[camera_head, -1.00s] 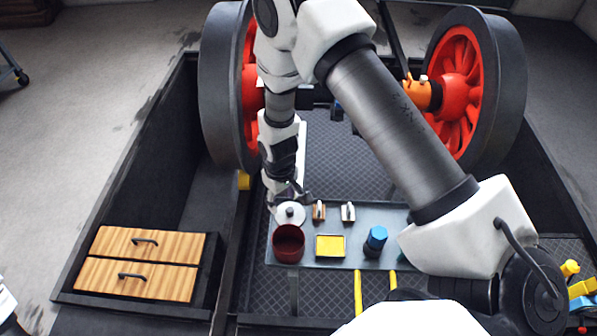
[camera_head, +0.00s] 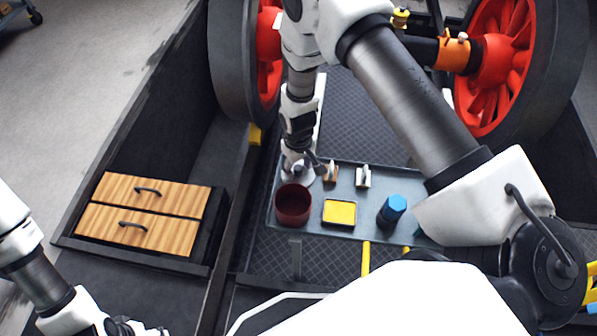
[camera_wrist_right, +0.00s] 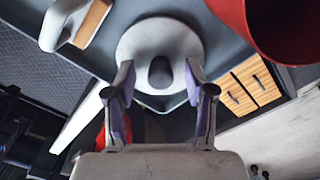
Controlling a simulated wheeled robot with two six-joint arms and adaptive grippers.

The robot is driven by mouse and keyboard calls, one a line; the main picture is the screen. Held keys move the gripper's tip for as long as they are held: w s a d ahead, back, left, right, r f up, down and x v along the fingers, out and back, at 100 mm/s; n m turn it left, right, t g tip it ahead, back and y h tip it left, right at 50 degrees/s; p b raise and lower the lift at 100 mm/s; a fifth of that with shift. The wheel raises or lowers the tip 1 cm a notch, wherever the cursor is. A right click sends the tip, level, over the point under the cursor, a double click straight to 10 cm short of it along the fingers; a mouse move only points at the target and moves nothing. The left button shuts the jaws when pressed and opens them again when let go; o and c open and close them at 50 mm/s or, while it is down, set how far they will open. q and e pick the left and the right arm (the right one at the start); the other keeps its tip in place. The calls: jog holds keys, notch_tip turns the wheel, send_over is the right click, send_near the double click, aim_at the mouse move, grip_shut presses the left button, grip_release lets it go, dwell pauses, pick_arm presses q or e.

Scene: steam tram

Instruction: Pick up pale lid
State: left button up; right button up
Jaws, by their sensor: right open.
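The pale lid (camera_head: 289,178) is a round disc with a knob, at the left end of the grey tray (camera_head: 345,177), behind the dark red pot (camera_head: 293,205). In the right wrist view the lid (camera_wrist_right: 150,35) lies flat, and its dark knob (camera_wrist_right: 160,72) shows between the fingertips. My right gripper (camera_head: 302,165) is right over the lid, partly hiding it. In the wrist view the right gripper (camera_wrist_right: 160,78) is open, with one finger on each side of the knob; contact cannot be told. My left gripper (camera_head: 130,328) is partly cut off at the bottom left edge.
Two small wood-and-pale tools, one (camera_head: 330,172) and another (camera_head: 363,177), lie right of the lid. A yellow block (camera_head: 340,212) and a blue-topped container (camera_head: 392,209) stand along the front. Wooden drawers (camera_head: 140,215) are at left. Large red-spoked wheels (camera_head: 497,70) stand behind.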

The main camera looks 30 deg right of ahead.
grip_shut()
